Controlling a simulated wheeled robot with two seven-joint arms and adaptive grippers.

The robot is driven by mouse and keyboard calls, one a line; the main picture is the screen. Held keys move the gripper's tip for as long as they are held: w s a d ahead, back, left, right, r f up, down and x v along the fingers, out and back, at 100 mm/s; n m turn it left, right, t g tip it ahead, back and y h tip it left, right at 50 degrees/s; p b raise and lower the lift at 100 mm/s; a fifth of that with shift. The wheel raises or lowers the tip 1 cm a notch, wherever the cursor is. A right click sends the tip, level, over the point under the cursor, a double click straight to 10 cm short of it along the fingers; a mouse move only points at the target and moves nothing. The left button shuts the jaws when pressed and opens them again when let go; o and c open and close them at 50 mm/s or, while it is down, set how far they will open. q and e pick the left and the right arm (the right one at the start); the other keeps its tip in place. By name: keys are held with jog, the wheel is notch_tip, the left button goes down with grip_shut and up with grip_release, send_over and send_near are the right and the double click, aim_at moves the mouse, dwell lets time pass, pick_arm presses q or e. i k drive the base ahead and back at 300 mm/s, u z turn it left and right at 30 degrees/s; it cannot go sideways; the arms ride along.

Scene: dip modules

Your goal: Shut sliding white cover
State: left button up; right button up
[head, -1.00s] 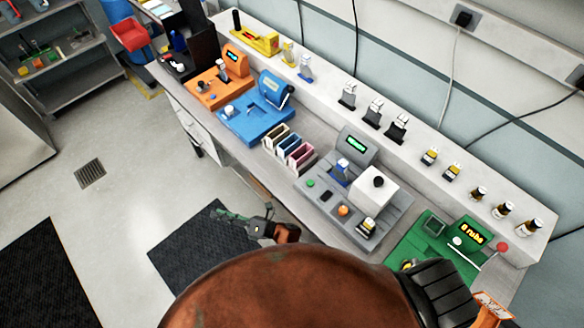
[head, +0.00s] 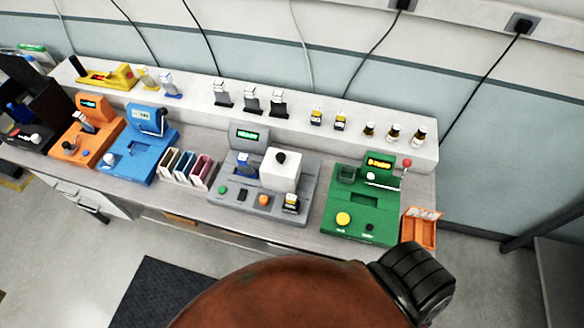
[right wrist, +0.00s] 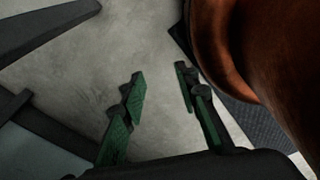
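The white cover (head: 280,168) is a white block with a black knob on top. It sits on the grey module (head: 240,203) in the middle of the bench in the head view. A blue-and-white item (head: 244,163) shows uncovered to its left, under the small green-lit screen. My right gripper (right wrist: 160,90) shows in the right wrist view with its green-padded fingers apart. It is empty, with floor behind it, and away from the cover. My left gripper is outside the head view.
A green module (head: 361,205) stands to the right, with an orange tray (head: 421,229) beside it. Blue (head: 148,150) and orange (head: 87,140) modules stand to the left, with several coloured slides between blue and grey. A raised shelf (head: 280,118) with small bottles runs behind.

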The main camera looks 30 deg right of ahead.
aim_at(280, 170)
jog(key=z, duration=0.7)
jog(key=i, duration=0.65)
jog(key=z, duration=0.4)
